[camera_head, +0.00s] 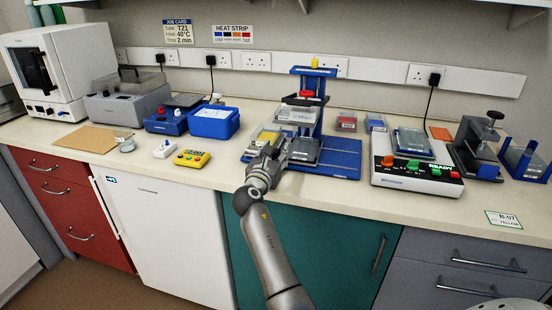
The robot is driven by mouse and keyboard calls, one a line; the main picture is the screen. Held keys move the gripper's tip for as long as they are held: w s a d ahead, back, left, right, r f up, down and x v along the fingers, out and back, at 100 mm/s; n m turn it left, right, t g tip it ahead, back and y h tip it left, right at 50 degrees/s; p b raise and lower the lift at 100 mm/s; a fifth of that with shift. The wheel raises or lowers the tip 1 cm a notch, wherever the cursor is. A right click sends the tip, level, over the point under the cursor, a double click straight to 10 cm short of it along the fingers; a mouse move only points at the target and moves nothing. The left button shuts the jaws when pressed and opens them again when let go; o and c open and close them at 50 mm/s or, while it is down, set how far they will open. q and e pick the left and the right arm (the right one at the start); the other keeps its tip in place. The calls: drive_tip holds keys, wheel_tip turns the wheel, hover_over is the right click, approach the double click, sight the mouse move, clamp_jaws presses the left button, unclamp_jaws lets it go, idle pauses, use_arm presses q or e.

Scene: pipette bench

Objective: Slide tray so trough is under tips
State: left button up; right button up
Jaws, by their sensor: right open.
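A blue pipetting stand (315,90) rises at the back of the bench, with a grey head and a red part on its column. Tips under the head are too small to make out. A blue tray (343,163) lies at the foot of the stand. A box with a pale yellow top (267,137), seemingly the trough, sits at the tray's left end, left of the head. A grey plate (305,150) sits below the head. My right gripper (266,158) is open at the tray's front left, close to the trough; contact cannot be told. My left gripper is out of view.
The bench's front strip is mostly clear.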

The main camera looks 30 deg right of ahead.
drive_tip(key=shift+w+d, duration=0.3)
drive_tip(key=shift+d, duration=0.1)
clamp_jaws()
